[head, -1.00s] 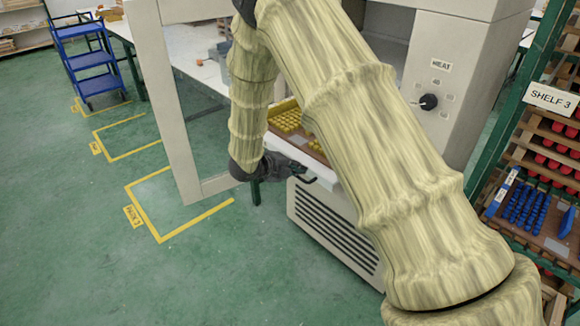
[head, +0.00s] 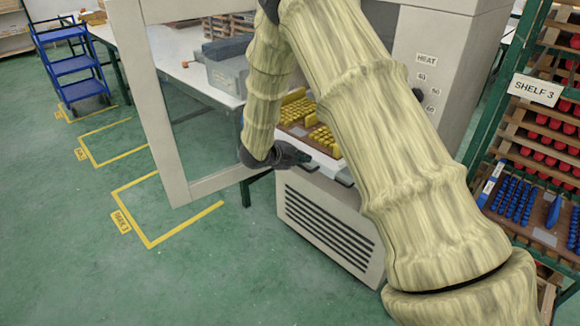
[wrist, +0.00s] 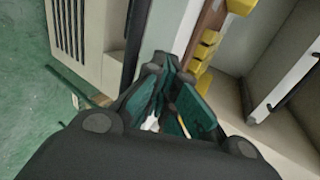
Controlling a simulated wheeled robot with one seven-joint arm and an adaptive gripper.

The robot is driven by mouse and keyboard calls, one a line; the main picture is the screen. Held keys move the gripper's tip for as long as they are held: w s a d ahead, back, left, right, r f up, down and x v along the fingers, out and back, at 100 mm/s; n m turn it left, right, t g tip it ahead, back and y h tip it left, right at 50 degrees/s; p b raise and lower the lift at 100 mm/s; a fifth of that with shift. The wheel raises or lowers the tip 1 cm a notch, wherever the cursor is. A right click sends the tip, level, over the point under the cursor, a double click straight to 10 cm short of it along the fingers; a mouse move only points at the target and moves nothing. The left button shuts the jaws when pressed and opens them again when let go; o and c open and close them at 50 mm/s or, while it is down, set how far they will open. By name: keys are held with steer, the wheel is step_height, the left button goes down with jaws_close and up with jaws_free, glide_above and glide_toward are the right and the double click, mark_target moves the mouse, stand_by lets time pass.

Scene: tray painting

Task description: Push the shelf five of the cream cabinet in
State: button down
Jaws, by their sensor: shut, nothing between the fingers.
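The cream cabinet (head: 455,62) stands at centre right, its framed door (head: 172,160) swung open to the left. A pale shelf (head: 322,162) bearing a brown tray of yellow pieces (head: 322,138) shows at its opening, above the vented base. My arm covers much of the shelf and the interior, so how far it sticks out is unclear. No shelf number is readable. My gripper (head: 308,158) is by the shelf's front edge; contact cannot be told. In the wrist view the gripper (wrist: 165,68) is shut and empty, with the tray's brown edge (wrist: 208,22) and yellow pieces just beyond.
The rack marked SHELF 3 (head: 536,89) stands close on the right with red and blue pieces. A white table (head: 180,72) with a grey box is behind the open door. A blue cart (head: 78,65) stands far left. The green floor at front left is clear.

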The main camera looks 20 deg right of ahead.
steer(key=w+d+b, duration=0.1)
steer(key=w+d, duration=0.2)
steer(key=d, duration=0.5)
steer(key=w+d+b, duration=0.1)
steer(key=w+d, duration=0.2)
steer(key=d, duration=0.5)
steer(key=w+d, duration=0.2)
steer(key=d, duration=0.6)
steer(key=shift+w+d+b, duration=0.2)
steer(key=shift+w+b, duration=0.2)
steer(key=shift+w+d+r, duration=0.1)
steer(key=shift+d, duration=0.05)
steer(key=shift+a+r+p, duration=0.25)
steer(key=shift+a+p, duration=0.05)
steer(key=shift+a, duration=0.15)
steer(key=p+v, duration=0.1)
steer(key=v, duration=0.6)
steer(key=shift+p, duration=0.35)
steer(key=shift+v, duration=1.05)
